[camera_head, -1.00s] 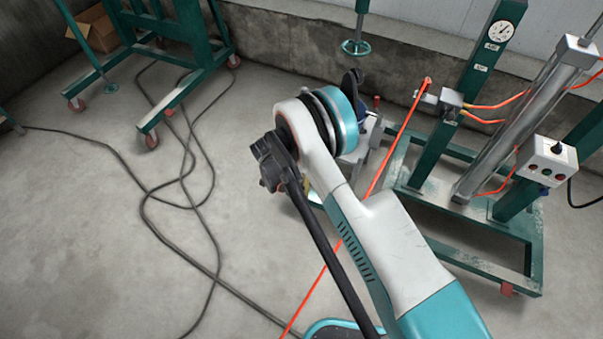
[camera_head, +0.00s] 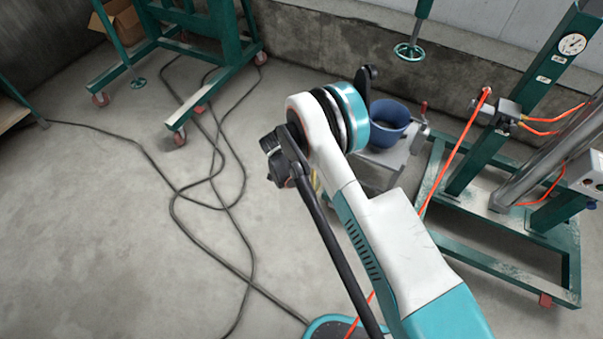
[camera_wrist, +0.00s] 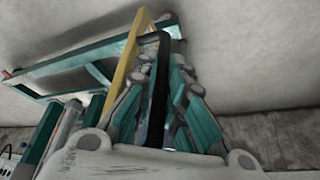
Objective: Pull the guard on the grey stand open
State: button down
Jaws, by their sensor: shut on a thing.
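In the wrist view, my gripper (camera_wrist: 160,66) has its teal-padded fingers on both sides of a black bar (camera_wrist: 157,105), and is shut on it. The bar looks like the guard's handle. A yellow bar (camera_wrist: 124,66) runs beside it, and I cannot tell for certain how the two join. In the head view, the grey stand (camera_head: 384,160) is behind my arm, partly hidden, with a blue pot (camera_head: 390,122) on it. My gripper and most of the guard are hidden behind my arm in that view.
A green frame with a gauge (camera_head: 572,44) and orange hoses stands at the right. A green wheeled frame (camera_head: 200,50) is at the back left, and black cables (camera_head: 215,205) lie on the floor. The floor at the left is largely clear.

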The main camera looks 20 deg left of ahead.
jog(key=c, duration=1.7)
grip_release()
jog(key=shift+o, duration=0.2)
jog(key=v, duration=1.2)
